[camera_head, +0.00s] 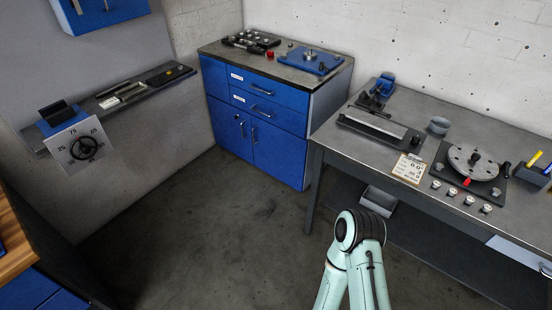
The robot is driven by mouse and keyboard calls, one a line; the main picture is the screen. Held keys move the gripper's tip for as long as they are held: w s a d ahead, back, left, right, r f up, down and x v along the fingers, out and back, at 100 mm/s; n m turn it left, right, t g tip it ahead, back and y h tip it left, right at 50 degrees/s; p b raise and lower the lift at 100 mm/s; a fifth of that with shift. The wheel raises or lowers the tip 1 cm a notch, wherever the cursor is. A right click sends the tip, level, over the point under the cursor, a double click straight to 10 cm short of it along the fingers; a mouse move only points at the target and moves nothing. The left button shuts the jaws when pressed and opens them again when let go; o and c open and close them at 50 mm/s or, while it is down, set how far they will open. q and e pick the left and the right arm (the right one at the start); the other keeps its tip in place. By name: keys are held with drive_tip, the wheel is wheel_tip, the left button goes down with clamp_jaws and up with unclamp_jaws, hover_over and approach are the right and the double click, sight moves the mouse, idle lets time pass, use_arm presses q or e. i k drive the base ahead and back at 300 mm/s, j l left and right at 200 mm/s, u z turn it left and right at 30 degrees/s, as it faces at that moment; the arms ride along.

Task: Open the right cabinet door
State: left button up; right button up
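A blue floor cabinet (331,97) stands in the far corner, with drawers above two doors. Its right door (280,157) looks shut, with a bar handle (254,135) near its left edge. The left door (225,122) also looks shut, with a handle (242,130) near its right edge. Neither of my grippers is in view. Only a pale green part of one of my arms shows at the bottom, well short of the cabinet.
A grey workbench (330,137) stands at right, close beside the cabinet, bearing a rotor disc (473,162) and tools. A wooden-topped bench (14,245) is at lower left. The floor (190,225) between is clear.

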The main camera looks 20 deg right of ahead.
sight(281, 153)
drive_tip(key=i+z, duration=0.15)
drive_tip(key=i, duration=0.35)
drive_tip(key=i+j+z, duration=0.15)
drive_tip(key=i, duration=0.4)
drive_tip(key=i+j+z, duration=0.15)
drive_tip(key=i, duration=0.35)
drive_tip(key=i+j+z, duration=0.15)
drive_tip(key=i, duration=0.4)
drive_tip(key=i+j+z, duration=0.1)
drive_tip(key=i+j, duration=0.2)
drive_tip(key=i, duration=0.15)
drive_tip(key=i+j+z, duration=0.15)
drive_tip(key=i+j, duration=0.15)
drive_tip(key=i, duration=0.2)
